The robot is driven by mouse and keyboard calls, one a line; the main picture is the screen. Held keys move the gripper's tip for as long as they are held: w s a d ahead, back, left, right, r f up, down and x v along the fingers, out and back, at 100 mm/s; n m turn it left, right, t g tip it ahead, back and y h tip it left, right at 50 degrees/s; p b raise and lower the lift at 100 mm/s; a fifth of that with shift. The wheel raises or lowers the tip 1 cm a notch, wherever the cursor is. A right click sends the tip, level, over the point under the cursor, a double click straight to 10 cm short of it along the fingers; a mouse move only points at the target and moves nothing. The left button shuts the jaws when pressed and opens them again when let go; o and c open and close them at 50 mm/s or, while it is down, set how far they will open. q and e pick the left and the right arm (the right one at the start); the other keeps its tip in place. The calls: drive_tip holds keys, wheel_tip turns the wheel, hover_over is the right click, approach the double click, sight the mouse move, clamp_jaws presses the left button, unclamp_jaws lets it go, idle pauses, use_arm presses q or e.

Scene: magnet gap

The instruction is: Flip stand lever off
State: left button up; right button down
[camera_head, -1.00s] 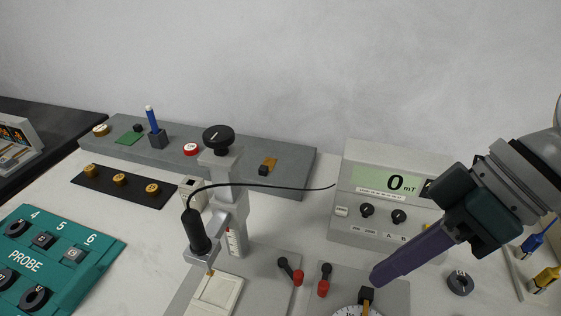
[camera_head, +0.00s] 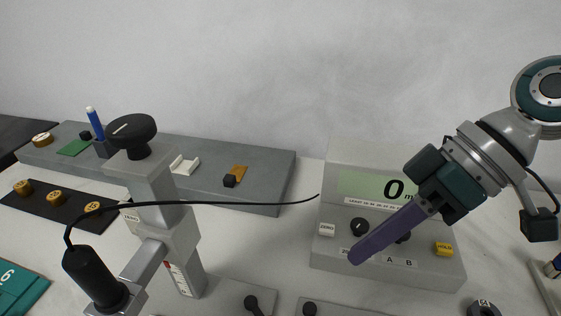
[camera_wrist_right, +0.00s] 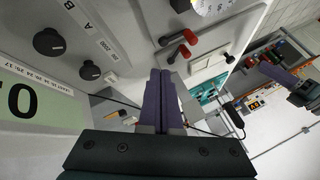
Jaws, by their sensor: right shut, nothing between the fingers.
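The stand (camera_head: 150,180), grey with a black top knob, carries a black probe (camera_head: 90,275) on a side arm. On its base is a small lever, its black end (camera_head: 251,302) at the bottom edge of the head view. In the right wrist view, two levers with red ends lie close together; the stand's appears to be the lower one (camera_wrist_right: 185,51). My right gripper (camera_head: 358,255) has its purple fingers together and empty, in front of the meter and above the levers. The fingers also show in the wrist view (camera_wrist_right: 160,75). What seems my left gripper (camera_wrist_right: 272,72) is small there, its jaws unclear.
The meter (camera_head: 335,240) reads 0 behind my right gripper. A thin black cable (camera_head: 230,204) runs from the probe toward the meter. A second lever's black end (camera_head: 309,309) is right of the stand's. A grey shelf (camera_head: 210,180) lines the wall.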

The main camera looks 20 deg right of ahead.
sight(260, 312)
use_arm(q)
drive_tip(key=shift+f+b, duration=0.8)
drive_tip(key=shift+f, duration=0.1)
use_arm(e)
drive_tip(key=x, duration=0.9)
drive_tip(key=shift+s+a+r+p, duration=0.15)
drive_tip(key=shift+s+a+p, duration=0.2)
drive_tip(key=shift+a, duration=0.2)
drive_tip(key=shift+s+a+r+p, duration=0.2)
drive_tip(key=shift+s+a+p, duration=0.15)
drive_tip(key=shift+a, duration=0.2)
use_arm(q)
drive_tip(key=shift+r, duration=0.8)
use_arm(e)
drive_tip(key=shift+s+a+f, duration=0.1)
drive_tip(key=shift+s+a, duration=0.1)
drive_tip(key=shift+a, duration=0.3)
use_arm(q)
drive_tip(key=shift+w+r, duration=0.1)
